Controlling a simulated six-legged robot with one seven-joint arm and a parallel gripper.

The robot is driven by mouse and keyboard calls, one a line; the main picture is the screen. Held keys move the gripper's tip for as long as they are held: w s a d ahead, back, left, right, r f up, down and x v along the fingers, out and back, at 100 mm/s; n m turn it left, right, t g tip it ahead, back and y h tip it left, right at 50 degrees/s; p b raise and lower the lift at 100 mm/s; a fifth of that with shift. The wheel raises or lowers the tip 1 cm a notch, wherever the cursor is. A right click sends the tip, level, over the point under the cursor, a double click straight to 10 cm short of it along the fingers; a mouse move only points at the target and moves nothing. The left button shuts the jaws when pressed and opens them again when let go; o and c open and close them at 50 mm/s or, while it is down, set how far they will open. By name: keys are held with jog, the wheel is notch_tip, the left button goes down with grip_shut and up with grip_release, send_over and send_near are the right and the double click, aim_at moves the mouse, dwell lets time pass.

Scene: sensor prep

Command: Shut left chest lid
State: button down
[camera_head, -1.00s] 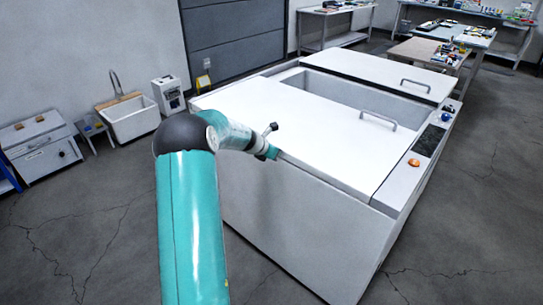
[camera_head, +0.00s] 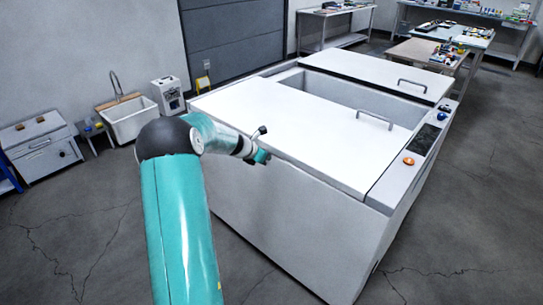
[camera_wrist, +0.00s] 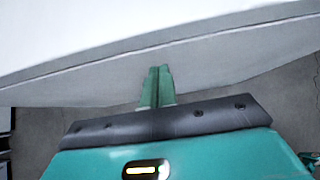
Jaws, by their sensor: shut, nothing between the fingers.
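The white chest (camera_head: 300,225) has two flat lids on top. The near lid (camera_head: 290,120), on the left, is a white panel with a bar handle (camera_head: 374,120) near its right end. The far lid (camera_head: 375,70) has its own handle (camera_head: 412,85). An open gap (camera_head: 350,92) shows the grey interior between the lids. My gripper (camera_head: 264,157) is at the chest's near long side, by the top edge, away from both handles. In the wrist view my gripper (camera_wrist: 156,86) is shut and empty, its fingertips close to the chest's side (camera_wrist: 200,60); contact cannot be told.
A control strip with an orange knob (camera_head: 408,161) runs along the chest's right end. Worktables (camera_head: 430,52) stand behind. The cracked floor right of the chest is clear.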

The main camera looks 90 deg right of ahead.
jog(key=v, duration=1)
jog(key=shift+w, duration=0.2)
jog(key=shift+w+a, duration=0.1)
jog(key=w+a+r+m+t, duration=0.1)
jog(key=w+a+r+t, duration=0.15)
jog(key=w+a, duration=0.5)
jog(key=w+a+r+m+t, duration=0.15)
jog(key=w+a+r, duration=0.25)
jog(key=w, duration=0.6)
jog(key=w+a+r+m+t, duration=0.25)
jog(key=w+a, duration=0.25)
jog(key=w, duration=0.4)
jog(key=w+a+r+t, duration=0.1)
jog(key=w+a, duration=0.2)
jog(key=a, duration=0.4)
jog(key=w+a+r+m+t+y, duration=0.1)
jog(key=w+a+r, duration=0.1)
jog(key=w+a, duration=0.3)
jog(key=w+a+r+t, duration=0.1)
jog(key=w+a, duration=0.1)
jog(key=a, duration=0.6)
jog(key=s+a+m+t+y, duration=0.1)
jog(key=s+a+y, duration=0.1)
jog(key=a, duration=1.3)
jog(key=s+a+m+t+y, duration=0.1)
jog(key=s+a+m+y, duration=0.1)
jog(key=a, duration=1.3)
jog(key=shift+s+a+r+t+y, duration=0.35)
jog(key=shift+s+r+y, duration=0.1)
jog(key=shift+y, duration=0.35)
